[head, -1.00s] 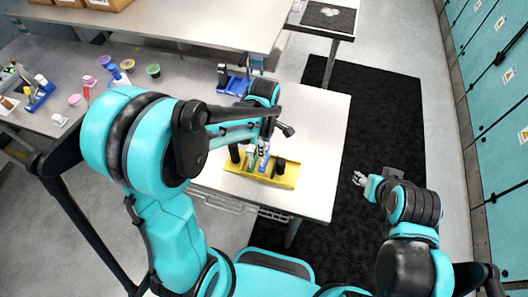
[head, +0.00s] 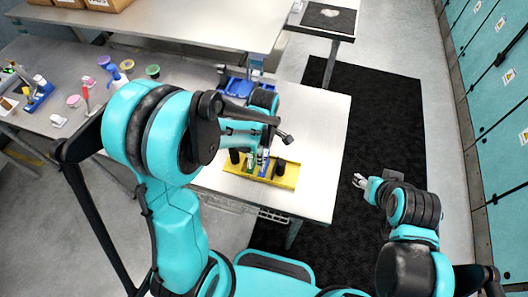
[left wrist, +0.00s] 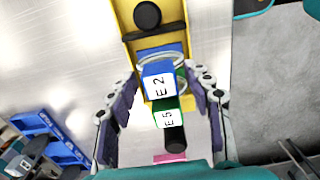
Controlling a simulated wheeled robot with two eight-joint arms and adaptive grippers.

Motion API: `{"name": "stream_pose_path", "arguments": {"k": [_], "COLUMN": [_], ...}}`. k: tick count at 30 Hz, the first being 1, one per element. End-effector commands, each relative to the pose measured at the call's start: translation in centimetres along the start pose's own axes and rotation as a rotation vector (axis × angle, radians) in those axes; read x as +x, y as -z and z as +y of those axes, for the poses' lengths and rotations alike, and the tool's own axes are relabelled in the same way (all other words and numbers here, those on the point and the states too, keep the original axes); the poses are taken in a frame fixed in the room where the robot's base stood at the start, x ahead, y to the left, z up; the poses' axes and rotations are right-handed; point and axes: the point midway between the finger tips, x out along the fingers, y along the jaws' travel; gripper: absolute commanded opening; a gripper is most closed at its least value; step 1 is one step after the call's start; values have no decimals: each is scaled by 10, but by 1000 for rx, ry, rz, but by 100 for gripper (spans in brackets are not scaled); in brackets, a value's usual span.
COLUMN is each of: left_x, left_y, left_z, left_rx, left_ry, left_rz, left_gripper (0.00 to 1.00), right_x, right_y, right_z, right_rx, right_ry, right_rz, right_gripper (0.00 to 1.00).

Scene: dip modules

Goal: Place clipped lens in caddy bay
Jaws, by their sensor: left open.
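The yellow caddy (head: 285,183) stands on the pale table, and its yellow body also shows at the top of the left wrist view (left wrist: 180,15). In that view a blue block marked E2 (left wrist: 158,82) and a green-sided block marked E5 (left wrist: 167,114) stand in line, with a black cylinder (left wrist: 175,138) below them. Another black round piece (left wrist: 147,15) sits on the caddy's upper part. My left gripper (left wrist: 163,90) is open, its fingers on either side of the blocks. Which piece is the clipped lens I cannot tell. My right gripper (head: 360,181) hangs empty over the dark mat; its jaw gap is unclear.
A blue rack (head: 238,87) stands behind the caddy, and part of a blue rack shows in the left wrist view (left wrist: 40,125). Small coloured tubs (head: 153,71) and bottles stand on the left bench. The table's right side is clear.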

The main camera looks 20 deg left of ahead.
Motion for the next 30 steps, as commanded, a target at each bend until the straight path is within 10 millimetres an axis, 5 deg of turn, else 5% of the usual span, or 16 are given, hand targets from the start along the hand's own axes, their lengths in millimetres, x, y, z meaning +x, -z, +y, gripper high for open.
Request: {"name": "stream_pose_path", "arguments": {"k": [5, 18, 24, 30], "left_x": [-10, -101, -121, -143], "left_y": [0, 0, 0, 9], "left_z": [0, 0, -1, -19], "left_rx": [0, 0, 5, 224], "left_ry": [0, 0, -2, -93], "left_rz": [0, 0, 0, 5], "left_gripper": [51, 51, 51, 51], "right_x": [-4, -18, -20, -20], "right_y": [3, 13, 14, 14], "right_z": [0, 0, 0, 0], "right_rx": [0, 0, 0, 0], "right_ry": [0, 0, 0, 0], "right_rz": [0, 0, 0, 0], "right_gripper": [48, 48, 48, 48]}}
